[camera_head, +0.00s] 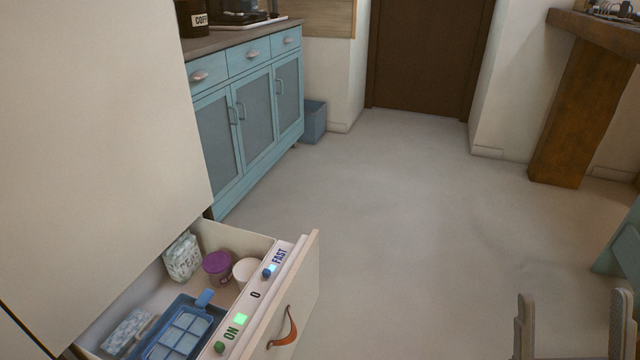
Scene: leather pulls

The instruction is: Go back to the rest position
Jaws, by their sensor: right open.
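My right gripper (572,297) is at the bottom right, with its two fingers pointing up and wide apart. It is open, with only bare floor between the fingers. It is well to the right of the pulled-out freezer drawer (311,268) and apart from its curved leather pull (284,328). My left gripper is not in view.
The drawer holds a blue ice tray (180,332), a purple-lidded tub (217,267), a pale tub (247,270) and bags. Blue cabinets (235,115) stand behind. A wooden counter (575,110) stands at right. The middle floor (400,220) is clear.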

